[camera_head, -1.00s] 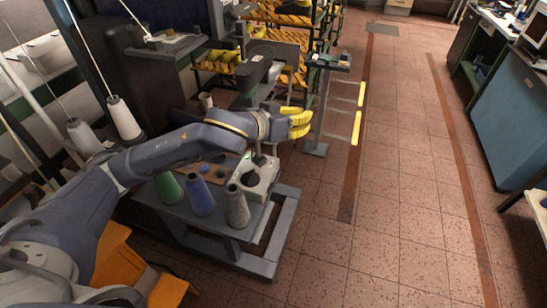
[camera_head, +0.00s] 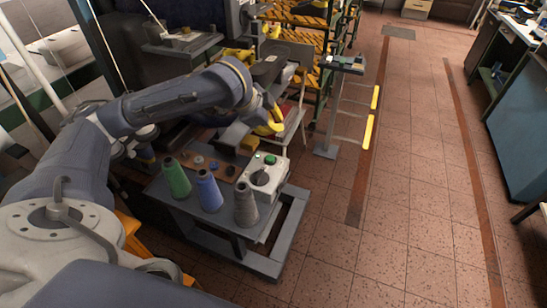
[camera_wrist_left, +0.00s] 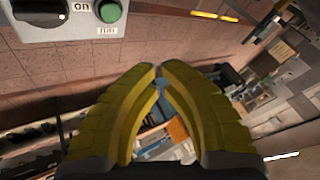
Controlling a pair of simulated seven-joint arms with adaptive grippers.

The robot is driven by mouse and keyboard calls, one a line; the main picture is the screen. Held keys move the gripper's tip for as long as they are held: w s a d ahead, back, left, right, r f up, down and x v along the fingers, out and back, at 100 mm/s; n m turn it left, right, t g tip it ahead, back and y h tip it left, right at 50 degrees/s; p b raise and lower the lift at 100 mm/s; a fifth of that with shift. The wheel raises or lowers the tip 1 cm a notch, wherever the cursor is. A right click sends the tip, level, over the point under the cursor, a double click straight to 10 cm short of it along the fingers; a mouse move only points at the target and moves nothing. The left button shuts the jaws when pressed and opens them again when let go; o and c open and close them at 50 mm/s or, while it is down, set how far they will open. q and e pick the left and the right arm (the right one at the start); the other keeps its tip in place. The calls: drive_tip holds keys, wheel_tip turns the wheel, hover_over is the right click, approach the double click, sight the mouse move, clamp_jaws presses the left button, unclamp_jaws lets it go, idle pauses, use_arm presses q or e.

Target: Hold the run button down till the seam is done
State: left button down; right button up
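The control box (camera_head: 258,182) sits at the right end of the grey cart, with a green run button (camera_head: 270,159) on its top. In the left wrist view the green button (camera_wrist_left: 110,12) is at the top edge above a "run" label, beside a black knob (camera_wrist_left: 39,9) and an "on" label. My left gripper (camera_head: 274,126) has yellow fingers and is above and beyond the box, apart from the button. In the wrist view its fingertips (camera_wrist_left: 159,68) meet with nothing seen between them. My right gripper is not in view. No seam can be made out.
Green (camera_head: 175,178), blue (camera_head: 208,190) and grey (camera_head: 245,205) thread cones stand on the cart left of the box. A rack with yellow pieces (camera_head: 305,38) stands behind. The tiled floor (camera_head: 410,200) to the right is clear.

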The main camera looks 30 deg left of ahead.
sight(270, 159)
use_arm(q)
drive_tip(key=shift+f, duration=0.1)
drive_tip(key=shift+f, duration=4.3)
